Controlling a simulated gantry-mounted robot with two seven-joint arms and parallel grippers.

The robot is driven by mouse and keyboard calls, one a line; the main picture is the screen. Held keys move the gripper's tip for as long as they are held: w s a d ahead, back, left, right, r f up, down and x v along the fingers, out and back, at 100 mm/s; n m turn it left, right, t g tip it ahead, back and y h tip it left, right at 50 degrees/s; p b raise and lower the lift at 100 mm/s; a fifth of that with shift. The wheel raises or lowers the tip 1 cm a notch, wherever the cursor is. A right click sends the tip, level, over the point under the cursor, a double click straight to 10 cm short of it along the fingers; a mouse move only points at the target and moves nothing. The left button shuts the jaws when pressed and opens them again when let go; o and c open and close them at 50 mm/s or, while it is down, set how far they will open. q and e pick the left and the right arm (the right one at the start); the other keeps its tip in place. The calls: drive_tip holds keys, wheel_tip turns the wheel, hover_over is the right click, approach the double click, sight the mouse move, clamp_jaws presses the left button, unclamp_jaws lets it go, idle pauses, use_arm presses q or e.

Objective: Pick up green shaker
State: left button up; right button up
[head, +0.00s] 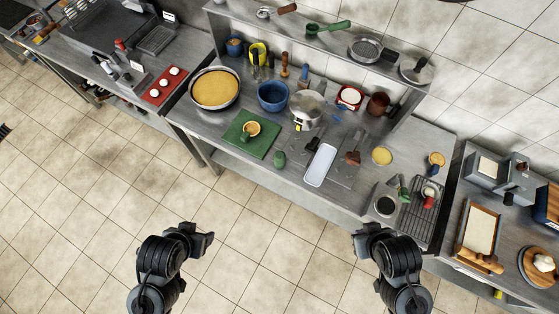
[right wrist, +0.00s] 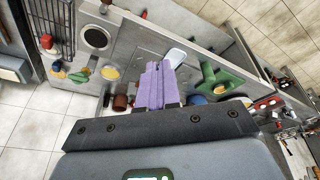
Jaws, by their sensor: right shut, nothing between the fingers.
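Another small green item (head: 403,190) is farther right, by the wire rack. My left gripper (head: 207,241) hangs over the floor in front of the counter, and its fingers are too small to read. My right gripper (head: 358,241) is also in front of the counter, apart from both green items. In the right wrist view its purple fingers (right wrist: 155,86) are shut and empty.
A white tray (head: 320,165) and dark utensils lie right of the likely shaker. A blue bowl (head: 272,96), a steel pot (head: 306,108) and a large pan (head: 215,88) stand behind. A shelf (head: 325,39) overhangs the back. Tiled floor in front is clear.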

drive_tip(key=o, duration=1.4)
drive_tip(key=shift+a, duration=0.15)
drive_tip(key=shift+w+r, duration=0.1)
